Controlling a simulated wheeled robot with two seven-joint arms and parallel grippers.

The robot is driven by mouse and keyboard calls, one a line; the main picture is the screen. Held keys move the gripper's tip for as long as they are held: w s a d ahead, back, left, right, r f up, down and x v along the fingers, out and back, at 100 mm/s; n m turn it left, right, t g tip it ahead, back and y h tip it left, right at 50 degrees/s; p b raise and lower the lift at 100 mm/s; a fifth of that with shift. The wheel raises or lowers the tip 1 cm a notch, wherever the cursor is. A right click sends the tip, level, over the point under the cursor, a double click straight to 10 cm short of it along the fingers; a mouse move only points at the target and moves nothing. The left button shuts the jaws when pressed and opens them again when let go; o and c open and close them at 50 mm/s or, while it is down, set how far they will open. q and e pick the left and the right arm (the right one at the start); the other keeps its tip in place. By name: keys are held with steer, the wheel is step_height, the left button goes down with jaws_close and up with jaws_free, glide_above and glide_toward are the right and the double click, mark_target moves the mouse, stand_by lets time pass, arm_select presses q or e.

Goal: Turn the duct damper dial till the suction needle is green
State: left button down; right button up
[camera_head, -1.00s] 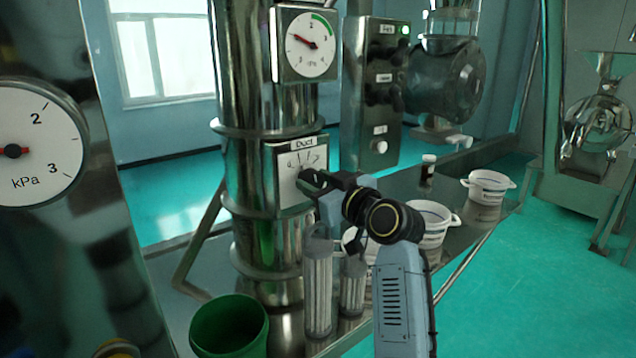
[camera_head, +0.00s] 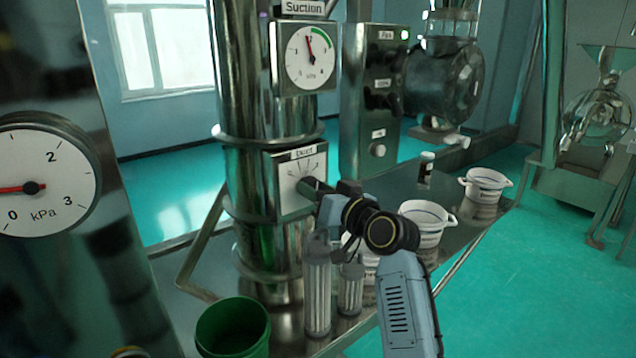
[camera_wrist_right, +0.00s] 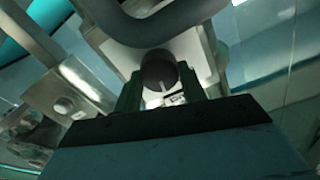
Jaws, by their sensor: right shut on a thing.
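The suction gauge (camera_head: 311,75) is on the upper duct. Its red needle points almost straight up, close to the left end of the green arc (camera_head: 322,36). Below it is the white Duct damper plate (camera_head: 293,169) with its printed marks. In the head view the dial is mostly hidden behind my right gripper (camera_head: 312,190). In the right wrist view the round dark dial (camera_wrist_right: 158,70) sits between the fingers of my right gripper (camera_wrist_right: 160,92), which is shut on it. My left gripper is not in view.
A large kPa gauge (camera_head: 60,180) stands at the left. A green bucket (camera_head: 232,325), clear cylinders (camera_head: 317,290) and white tubs (camera_head: 425,220) stand below and beside my right arm. A control box (camera_head: 371,100) is behind.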

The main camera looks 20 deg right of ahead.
steer(key=shift+m, duration=0.4)
steer(key=o, duration=1)
steer(key=b+v, duration=0.1)
steer(key=v, duration=1.2)
steer(key=shift+s, duration=0.25)
